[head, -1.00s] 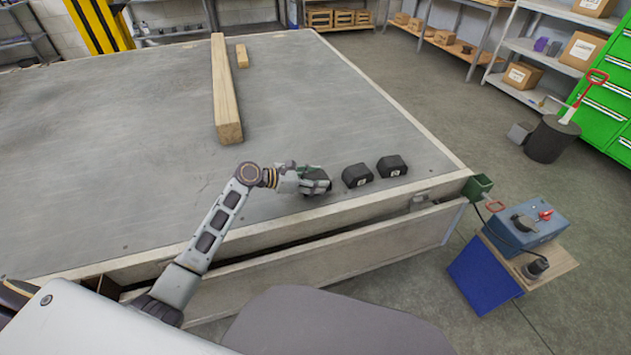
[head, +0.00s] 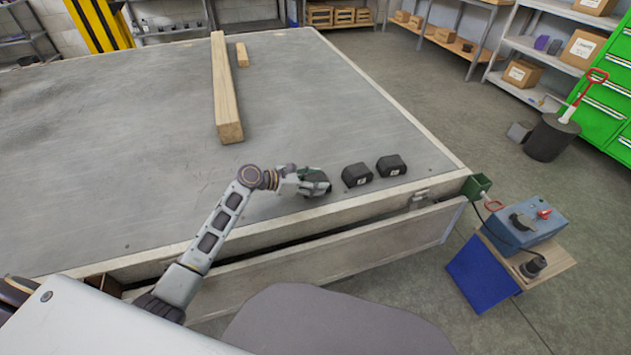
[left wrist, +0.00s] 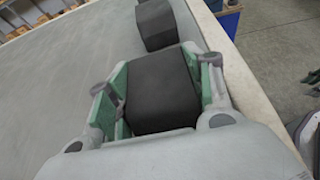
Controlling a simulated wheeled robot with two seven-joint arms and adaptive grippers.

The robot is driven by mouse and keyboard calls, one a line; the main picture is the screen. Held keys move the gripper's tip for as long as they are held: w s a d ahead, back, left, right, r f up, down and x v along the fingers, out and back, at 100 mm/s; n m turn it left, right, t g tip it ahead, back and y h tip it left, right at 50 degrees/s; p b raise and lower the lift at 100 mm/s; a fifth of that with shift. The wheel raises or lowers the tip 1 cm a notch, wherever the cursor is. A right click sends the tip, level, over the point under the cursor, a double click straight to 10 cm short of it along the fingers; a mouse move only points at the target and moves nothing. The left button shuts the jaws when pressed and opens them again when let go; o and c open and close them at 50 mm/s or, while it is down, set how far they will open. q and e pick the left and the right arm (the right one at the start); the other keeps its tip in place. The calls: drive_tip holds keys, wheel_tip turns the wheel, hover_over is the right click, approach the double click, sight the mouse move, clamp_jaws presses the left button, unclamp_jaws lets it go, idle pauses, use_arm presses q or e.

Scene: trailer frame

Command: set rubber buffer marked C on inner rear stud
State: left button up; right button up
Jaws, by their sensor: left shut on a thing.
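My left gripper (head: 311,183) is low over the grey trailer deck (head: 150,140), near its front edge. In the left wrist view its green-lined fingers (left wrist: 157,95) are shut on a black rubber buffer (left wrist: 160,88), one on each side. No mark shows on the held buffer. Two more black buffers stand to the right of the gripper, a nearer one (head: 357,175) and one at the far right (head: 391,166). My right gripper and the studs are not in view.
A long wooden beam (head: 226,90) and a short wooden block (head: 242,55) lie on the deck behind. A raised pale edge (head: 340,208) runs along the front. A blue box (head: 532,222) stands on a small stand at right. The deck's left side is clear.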

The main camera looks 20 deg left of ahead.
use_arm(q)
drive_tip(key=o, duration=0.9)
drive_tip(key=shift+f, duration=0.1)
drive_tip(key=o, duration=0.4)
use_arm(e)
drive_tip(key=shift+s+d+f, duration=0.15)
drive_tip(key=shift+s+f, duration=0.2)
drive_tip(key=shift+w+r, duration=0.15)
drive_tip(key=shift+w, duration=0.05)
